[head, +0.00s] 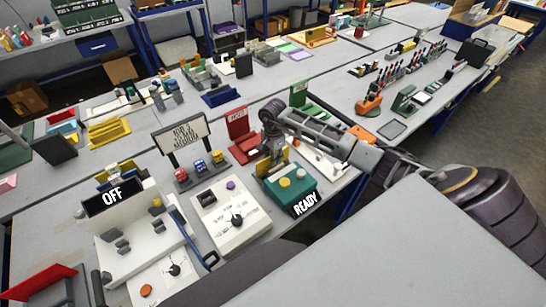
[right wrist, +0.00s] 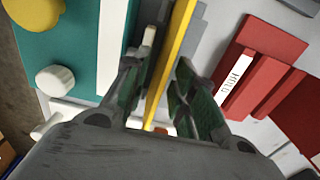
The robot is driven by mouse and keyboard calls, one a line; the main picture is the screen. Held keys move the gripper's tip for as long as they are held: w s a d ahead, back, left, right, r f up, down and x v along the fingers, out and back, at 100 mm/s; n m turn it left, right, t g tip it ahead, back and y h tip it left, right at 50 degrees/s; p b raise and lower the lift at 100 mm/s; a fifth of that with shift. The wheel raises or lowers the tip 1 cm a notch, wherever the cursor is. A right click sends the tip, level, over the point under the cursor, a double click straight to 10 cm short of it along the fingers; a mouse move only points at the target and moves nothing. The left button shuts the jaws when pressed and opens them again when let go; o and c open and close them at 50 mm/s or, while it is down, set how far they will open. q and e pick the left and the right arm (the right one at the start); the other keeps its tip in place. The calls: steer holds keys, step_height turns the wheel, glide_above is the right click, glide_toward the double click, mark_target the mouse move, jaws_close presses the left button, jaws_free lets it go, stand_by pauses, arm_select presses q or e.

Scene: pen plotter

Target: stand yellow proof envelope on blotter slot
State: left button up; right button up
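The yellow proof envelope (head: 264,168) stands on edge under my right gripper (head: 270,135) in the head view, just behind the teal box marked READY. In the right wrist view the envelope (right wrist: 172,60) runs as a thin yellow strip between the two fingers (right wrist: 168,62). The fingers are drawn in close on both sides of it and look shut on it. The teal box (head: 305,186) has a white knob and a yellow knob on top; its teal top (right wrist: 35,50) is left of the fingers in the wrist view. I cannot make out the blotter slot for certain. My left gripper is out of view.
A red HOLD holder (head: 240,140) stands left of the gripper; it is at right in the wrist view (right wrist: 262,75). A white panel with a joystick (head: 228,212) and an OFF machine (head: 140,235) are nearby. A sign (head: 183,137) stands behind colored blocks.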

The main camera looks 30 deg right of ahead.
steer(key=shift+r, duration=0.1)
steer(key=shift+r, duration=0.25)
step_height(320, 180, up, 12)
steer(key=b, duration=0.2)
steer(key=shift+f, duration=0.2)
stand_by(0.5)
steer(key=shift+d, duration=0.1)
